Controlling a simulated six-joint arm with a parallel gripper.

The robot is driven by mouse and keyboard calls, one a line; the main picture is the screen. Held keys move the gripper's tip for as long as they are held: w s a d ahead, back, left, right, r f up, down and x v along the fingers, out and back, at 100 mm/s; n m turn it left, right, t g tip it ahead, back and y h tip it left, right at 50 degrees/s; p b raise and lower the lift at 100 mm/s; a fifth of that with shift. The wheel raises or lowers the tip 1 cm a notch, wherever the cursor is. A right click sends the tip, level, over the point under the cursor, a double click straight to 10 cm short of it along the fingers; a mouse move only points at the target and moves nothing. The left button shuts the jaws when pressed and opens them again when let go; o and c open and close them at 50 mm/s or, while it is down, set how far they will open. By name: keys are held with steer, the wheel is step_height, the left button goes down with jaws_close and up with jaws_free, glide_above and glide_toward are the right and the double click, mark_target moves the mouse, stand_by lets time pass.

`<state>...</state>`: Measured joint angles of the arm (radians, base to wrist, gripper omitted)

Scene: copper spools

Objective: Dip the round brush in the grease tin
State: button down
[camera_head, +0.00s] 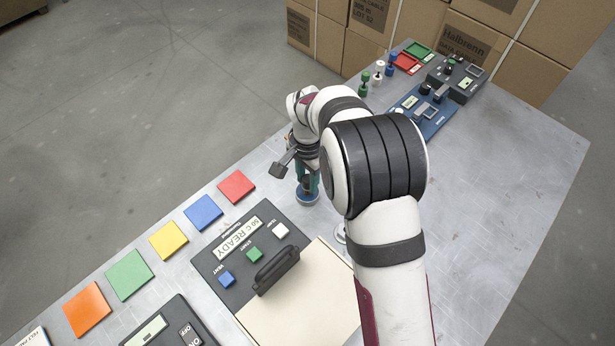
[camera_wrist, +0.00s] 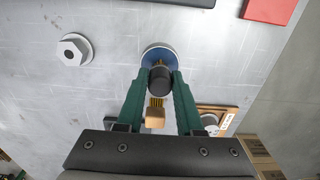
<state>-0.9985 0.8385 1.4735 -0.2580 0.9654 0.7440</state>
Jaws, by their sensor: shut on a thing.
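My gripper (camera_wrist: 158,82) points down with its green fingers shut on the round brush. A round blue tin (camera_wrist: 151,54) with a pale rim lies on the table just beyond the fingertips. In the head view the tin (camera_head: 307,198) is directly below the green fingers (camera_head: 307,180). The fingers and brush hide part of the tin. I cannot tell whether the brush touches its contents.
A hex-topped metal piece (camera_wrist: 75,50) stands beside the tin. A dark panel (camera_head: 222,268) with buttons and a black handle is close in front. Coloured square tiles (camera_head: 203,212) line the left edge.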

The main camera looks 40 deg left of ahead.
mark_target(307, 179)
steer(key=shift+r, duration=3.5)
steer(key=w+d+r, duration=0.5)
steer(key=w+d, duration=0.1)
steer(key=d, duration=0.4)
steer(key=w+d+r, duration=0.4)
steer(key=w+d, duration=0.1)
steer(key=d, duration=0.4)
steer(key=s+d+r, duration=0.1)
steer(key=d+r, duration=0.3)
steer(key=d, duration=0.6)
steer(key=s+d+r, duration=0.1)
steer(key=d+r, duration=0.3)
steer(key=d, duration=0.6)
steer(key=shift+d, duration=0.3)
